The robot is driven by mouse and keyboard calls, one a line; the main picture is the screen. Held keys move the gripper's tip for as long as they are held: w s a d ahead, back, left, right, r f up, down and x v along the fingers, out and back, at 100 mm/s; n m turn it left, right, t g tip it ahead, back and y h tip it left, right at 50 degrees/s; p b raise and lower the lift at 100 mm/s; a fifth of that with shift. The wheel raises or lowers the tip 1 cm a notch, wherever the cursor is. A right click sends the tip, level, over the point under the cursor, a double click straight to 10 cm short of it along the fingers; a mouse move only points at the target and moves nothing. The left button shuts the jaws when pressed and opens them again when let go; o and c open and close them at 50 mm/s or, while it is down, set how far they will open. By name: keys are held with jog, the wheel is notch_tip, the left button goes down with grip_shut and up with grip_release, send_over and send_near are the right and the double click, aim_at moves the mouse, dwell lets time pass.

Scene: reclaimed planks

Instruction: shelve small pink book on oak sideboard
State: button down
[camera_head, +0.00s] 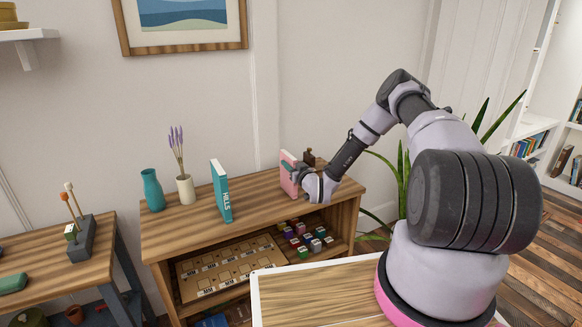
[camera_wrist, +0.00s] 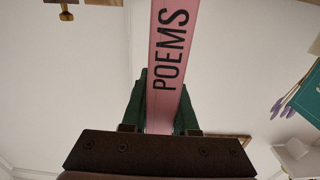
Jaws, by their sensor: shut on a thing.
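The small pink book (camera_head: 288,172) stands upright at the right part of the oak sideboard (camera_head: 255,205) top in the head view. My gripper (camera_head: 302,173) is shut on it from the right side. In the wrist view the pink book (camera_wrist: 166,60) shows its spine with the word POEMS, held between the two dark green fingers of my gripper (camera_wrist: 160,105). The book's lower edge is close to the sideboard top; I cannot tell whether it touches.
A teal book (camera_head: 221,191) marked HILLS stands left of the pink book, with free top between them. A white vase (camera_head: 185,189) and teal vase (camera_head: 152,189) stand further left. A small dark brown object (camera_head: 309,158) is behind my gripper. Small coloured blocks (camera_head: 306,240) lie on the shelf below.

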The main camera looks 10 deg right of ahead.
jog(key=shift+w+f, duration=0.1)
jog(key=shift+f, duration=0.1)
dwell(0.6)
jog(key=c, duration=0.6)
grip_release()
